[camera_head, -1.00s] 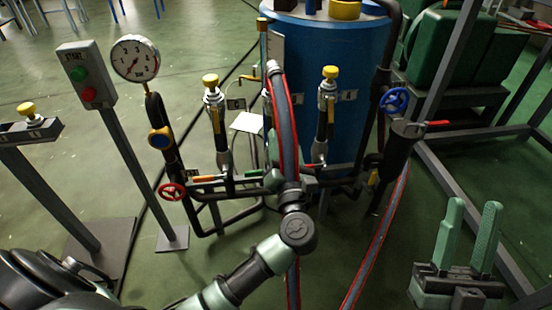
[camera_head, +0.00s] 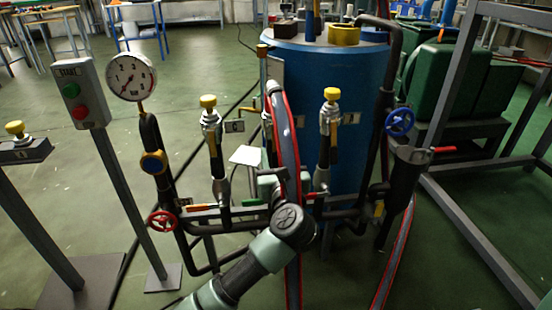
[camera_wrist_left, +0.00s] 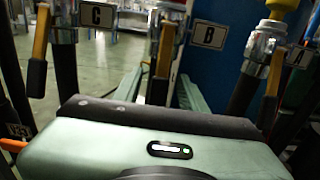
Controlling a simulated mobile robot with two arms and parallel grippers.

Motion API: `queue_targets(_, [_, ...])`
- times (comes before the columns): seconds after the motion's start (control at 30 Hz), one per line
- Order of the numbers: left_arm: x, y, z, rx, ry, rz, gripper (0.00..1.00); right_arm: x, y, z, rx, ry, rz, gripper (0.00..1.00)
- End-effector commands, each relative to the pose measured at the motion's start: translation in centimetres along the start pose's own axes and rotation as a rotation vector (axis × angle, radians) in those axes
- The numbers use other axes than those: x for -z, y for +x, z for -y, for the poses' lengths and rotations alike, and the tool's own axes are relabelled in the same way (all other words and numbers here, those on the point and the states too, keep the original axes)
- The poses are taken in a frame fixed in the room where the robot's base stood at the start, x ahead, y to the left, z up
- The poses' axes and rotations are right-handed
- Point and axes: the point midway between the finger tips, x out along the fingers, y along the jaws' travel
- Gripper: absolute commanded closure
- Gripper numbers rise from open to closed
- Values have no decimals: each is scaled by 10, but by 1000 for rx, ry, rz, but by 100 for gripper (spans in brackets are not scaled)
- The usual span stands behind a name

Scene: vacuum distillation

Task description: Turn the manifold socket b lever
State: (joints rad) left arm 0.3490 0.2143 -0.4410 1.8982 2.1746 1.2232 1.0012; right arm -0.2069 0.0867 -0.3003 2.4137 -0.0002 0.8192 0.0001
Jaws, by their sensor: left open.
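The manifold stands before a blue drum, with sockets side by side. In the left wrist view the middle lever (camera_wrist_left: 164,48), yellow above and black below, stands upright just left of the B plate (camera_wrist_left: 208,35). My left gripper (camera_wrist_left: 160,88) is open, with one pale green finger on each side of that lever's lower end; contact cannot be told. In the head view my left gripper (camera_head: 271,184) is at the manifold's middle, partly hidden by my wrist and a hose. The middle socket there is largely covered by the hose. My right gripper is out of view.
The C lever (camera_wrist_left: 38,50) and the right lever (camera_wrist_left: 274,70) flank the middle one. A red-striped hose (camera_head: 285,140) passes close by my wrist. A pressure gauge (camera_head: 131,76), red valve wheel (camera_head: 162,223) and START box (camera_head: 80,92) stand left; a blue wheel (camera_head: 399,122) is right.

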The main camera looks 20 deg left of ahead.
Motion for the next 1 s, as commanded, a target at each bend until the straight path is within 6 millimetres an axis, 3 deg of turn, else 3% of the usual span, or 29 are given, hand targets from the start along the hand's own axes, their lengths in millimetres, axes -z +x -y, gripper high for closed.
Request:
queue_targets(0.23, [0, 1, 0, 0, 0, 0, 61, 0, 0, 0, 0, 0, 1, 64])
queue_targets(0.37, [0, 1, 0, 0, 0, 0, 97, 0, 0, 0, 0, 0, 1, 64])
queue_targets(0.4, [0, 1, 0, 0, 0, 0, 100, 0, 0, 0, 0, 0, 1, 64])
queue_targets(1.0, [0, 0, 0, 0, 1, -1, 100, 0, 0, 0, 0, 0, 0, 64])
